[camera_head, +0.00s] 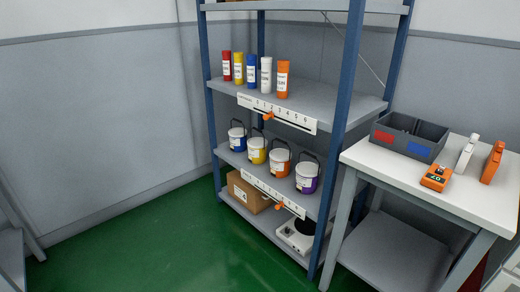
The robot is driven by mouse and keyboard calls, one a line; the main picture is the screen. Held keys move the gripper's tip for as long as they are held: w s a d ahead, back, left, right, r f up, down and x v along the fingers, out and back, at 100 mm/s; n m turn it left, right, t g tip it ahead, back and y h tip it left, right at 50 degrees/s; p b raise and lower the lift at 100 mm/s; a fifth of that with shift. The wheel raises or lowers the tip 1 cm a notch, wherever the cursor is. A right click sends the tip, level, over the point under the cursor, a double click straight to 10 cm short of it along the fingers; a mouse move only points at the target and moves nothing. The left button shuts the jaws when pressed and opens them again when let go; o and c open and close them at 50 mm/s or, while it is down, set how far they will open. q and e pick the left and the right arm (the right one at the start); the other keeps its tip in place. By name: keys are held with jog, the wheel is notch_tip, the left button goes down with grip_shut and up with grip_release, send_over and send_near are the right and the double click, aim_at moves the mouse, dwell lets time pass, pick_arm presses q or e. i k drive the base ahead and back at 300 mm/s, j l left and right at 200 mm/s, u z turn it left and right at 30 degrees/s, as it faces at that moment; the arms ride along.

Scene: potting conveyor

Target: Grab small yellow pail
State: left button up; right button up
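The small yellow pail (257,151) stands upright on the middle shelf, with a white label and a dark raised handle. It is between a blue pail (237,137) on its left and an orange pail (279,163) on its right. A purple pail (306,176) stands at the right end of the same row. Neither of my grippers shows in the head view, so where they are relative to the pail cannot be seen.
The shelf rack has blue posts (345,120). Several coloured cylinders (252,73) stand one shelf higher. A cardboard box (248,193) sits below. A white table (450,190) at right holds a grey bin (409,137) and tools. The green floor (150,245) in front is clear.

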aim_at(257, 146)
jog(key=i+j+z, duration=0.2)
jog(key=z, duration=0.15)
jog(key=i+j+z, duration=0.2)
jog(key=z, duration=0.2)
jog(key=i+j+z, duration=0.15)
jog(key=j+z, duration=0.2)
